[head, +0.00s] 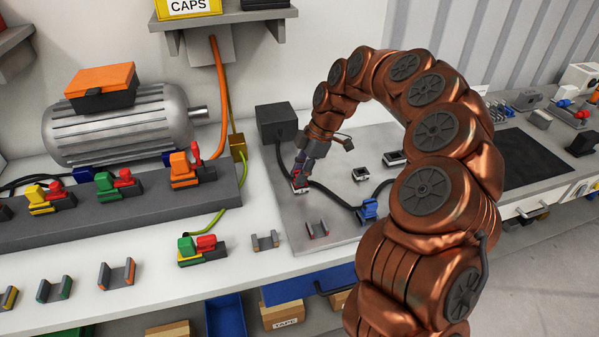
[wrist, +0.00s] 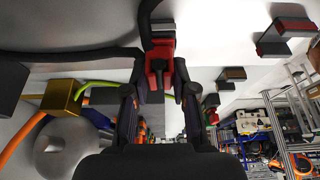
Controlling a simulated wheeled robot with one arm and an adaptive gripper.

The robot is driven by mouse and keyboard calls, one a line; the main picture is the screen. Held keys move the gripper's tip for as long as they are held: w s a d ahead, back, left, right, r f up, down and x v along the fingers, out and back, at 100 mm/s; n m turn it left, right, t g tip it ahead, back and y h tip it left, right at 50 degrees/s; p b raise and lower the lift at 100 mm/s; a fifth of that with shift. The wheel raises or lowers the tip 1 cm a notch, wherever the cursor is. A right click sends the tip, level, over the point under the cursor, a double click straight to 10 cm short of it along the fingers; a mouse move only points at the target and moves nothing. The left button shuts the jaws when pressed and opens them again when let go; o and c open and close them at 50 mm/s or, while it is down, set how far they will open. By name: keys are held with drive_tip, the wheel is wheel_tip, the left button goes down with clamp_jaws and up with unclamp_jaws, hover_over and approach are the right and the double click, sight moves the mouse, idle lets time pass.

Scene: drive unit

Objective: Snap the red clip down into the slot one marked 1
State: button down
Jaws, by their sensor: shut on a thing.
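My gripper (head: 302,168) is shut on the red clip (head: 296,176), low over the grey plate (head: 290,225). In the wrist view, the gripper's fingers (wrist: 160,98) close on both sides of the red clip (wrist: 160,65), and a black cable passes at it. A small pale-edged slot block (head: 301,188) lies right at the fingertips. I cannot tell whether the clip is seated in it or just above. More slot blocks sit to the right, at the middle (head: 361,175) and farther back (head: 394,158). No number 1 is readable.
A black box (head: 277,124) stands behind the gripper. A blue clip (head: 368,209) sits on the cable to the right. A motor (head: 118,125) and a grey rail (head: 120,205) are at left.

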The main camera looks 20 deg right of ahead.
drive_tip(key=shift+f, duration=0.1)
drive_tip(key=c, duration=0.9)
unclamp_jaws()
drive_tip(key=shift+o, duration=0.2)
drive_tip(key=a+p+v, duration=0.1)
drive_tip(key=p+v, duration=0.1)
drive_tip(key=v, duration=1.4)
drive_tip(key=shift+a+r, duration=0.2)
drive_tip(key=shift+r, duration=0.45)
